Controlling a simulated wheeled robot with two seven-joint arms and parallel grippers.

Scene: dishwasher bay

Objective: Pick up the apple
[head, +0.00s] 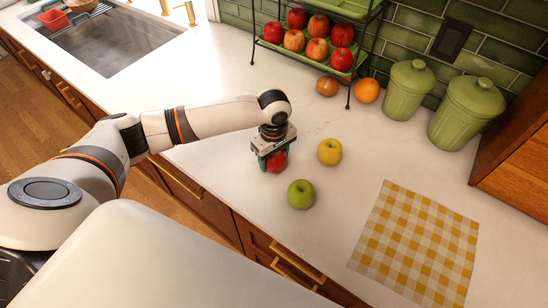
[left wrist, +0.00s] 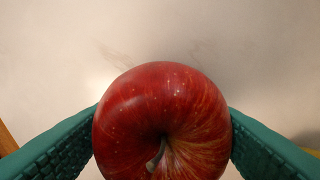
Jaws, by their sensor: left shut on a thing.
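A red apple (head: 276,163) is at my left gripper (head: 272,158) in the head view, at or just above the white counter; I cannot tell which. In the left wrist view the red apple (left wrist: 162,118) sits between the two green fingers, which touch it on both sides, with its stem facing the camera. My left gripper is shut on it. A yellow apple (head: 329,151) and a green apple (head: 300,194) stand on the counter to the right of the gripper. My right gripper is not in view.
A tiered rack (head: 314,62) holds several red apples at the back. A brown onion-like item (head: 327,86) and an orange (head: 367,90) lie beside it. Two green canisters (head: 408,90) stand right. A checked cloth (head: 418,245) lies front right. A sink (head: 110,44) is back left.

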